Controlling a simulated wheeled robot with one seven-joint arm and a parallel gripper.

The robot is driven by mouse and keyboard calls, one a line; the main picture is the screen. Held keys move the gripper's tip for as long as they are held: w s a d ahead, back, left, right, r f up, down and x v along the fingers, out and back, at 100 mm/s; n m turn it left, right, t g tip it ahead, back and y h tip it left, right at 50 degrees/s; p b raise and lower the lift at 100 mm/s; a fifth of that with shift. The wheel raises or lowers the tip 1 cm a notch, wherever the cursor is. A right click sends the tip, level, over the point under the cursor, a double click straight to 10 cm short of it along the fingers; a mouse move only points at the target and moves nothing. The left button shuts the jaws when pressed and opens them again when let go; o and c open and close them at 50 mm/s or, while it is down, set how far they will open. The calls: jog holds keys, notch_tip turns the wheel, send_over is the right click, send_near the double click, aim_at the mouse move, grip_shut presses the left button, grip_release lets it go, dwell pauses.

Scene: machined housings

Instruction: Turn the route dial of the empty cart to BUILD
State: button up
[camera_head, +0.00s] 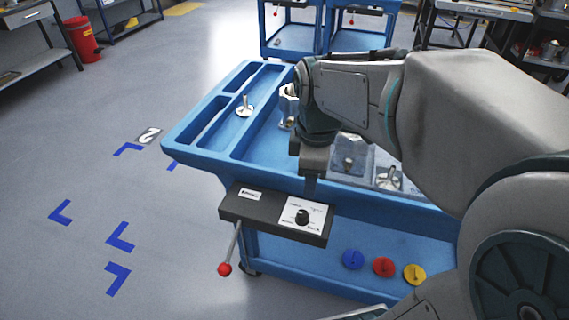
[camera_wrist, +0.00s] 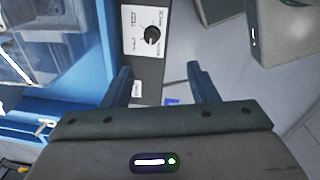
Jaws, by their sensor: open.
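The route dial is a black knob (camera_head: 303,216) on a white label plate, set in the dark control box at the front of the near blue cart (camera_head: 190,138). In the wrist view the knob (camera_wrist: 152,35) lies beyond my fingertips, between their lines. Its pointer setting and the small lettering are not clear enough to read. My gripper (camera_wrist: 159,70) is open with nothing between its fingers. In the head view it hangs above the control box, apart from the knob. This cart carries metal parts on its top, including a stemmed part (camera_head: 245,107); my arm hides much of that top.
A lever with a red ball (camera_head: 225,269) hangs from the control box. Blue, red and yellow discs (camera_head: 414,274) are on the cart's lower part. Two other blue carts (camera_head: 292,38) stand behind. Open floor with blue corner marks lies at left, beyond it a red bin (camera_head: 83,39).

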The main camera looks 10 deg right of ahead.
aim_at(303, 214)
jog(key=w+f+n+b, duration=0.1)
jog(key=f+n+b, duration=0.1)
jog(key=f, duration=0.3)
jog(key=w+f+n+b, duration=0.1)
jog(key=f+n+b, duration=0.1)
jog(key=f, duration=0.4)
jog(key=w+f+n+g+b, duration=0.1)
jog(key=f+n+b, duration=0.1)
jog(key=f, duration=0.4)
jog(key=shift+w+n, duration=0.3)
jog(key=shift+n, duration=0.3)
jog(key=c, duration=1)
